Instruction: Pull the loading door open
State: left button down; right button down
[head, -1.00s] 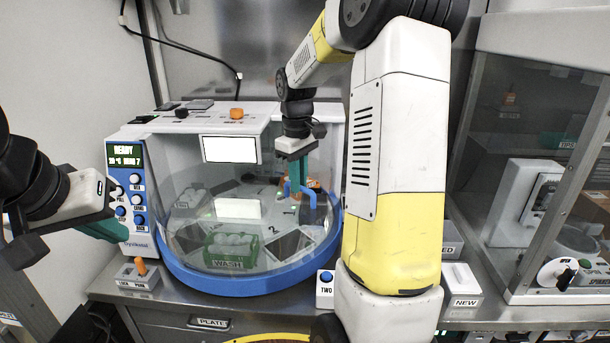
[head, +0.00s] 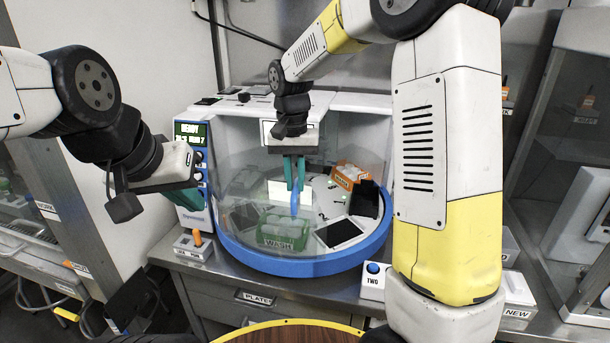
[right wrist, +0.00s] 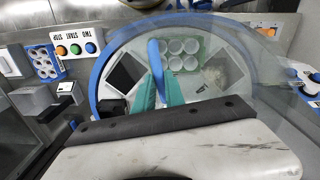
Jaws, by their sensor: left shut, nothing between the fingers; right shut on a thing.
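The clear curved loading door (head: 232,185) covers the left and front of the round blue-rimmed machine (head: 300,268). The right side of the turntable lies uncovered. My right gripper (head: 294,182) is shut on the door's blue handle (head: 294,204), near the middle of the machine's opening. In the right wrist view, the teal fingers (right wrist: 157,95) close around the blue handle (right wrist: 153,58). My left gripper (head: 190,187) is shut and empty, in front of the machine's button panel. Part of the panel is hidden behind it.
A green WASH rack (head: 283,236) and an orange rack (head: 349,175) stand on the turntable. A TWO button box (head: 373,281) and a small switch box (head: 193,246) stand on the bench.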

jog(key=shift+w+a+r+m, duration=0.1)
jog(key=shift+w+a+m, duration=0.1)
jog(key=shift+a+m, duration=0.35)
jog(key=shift+a, duration=0.15)
jog(key=c, duration=1.4)
grip_release()
notch_tip(320, 180, up, 8)
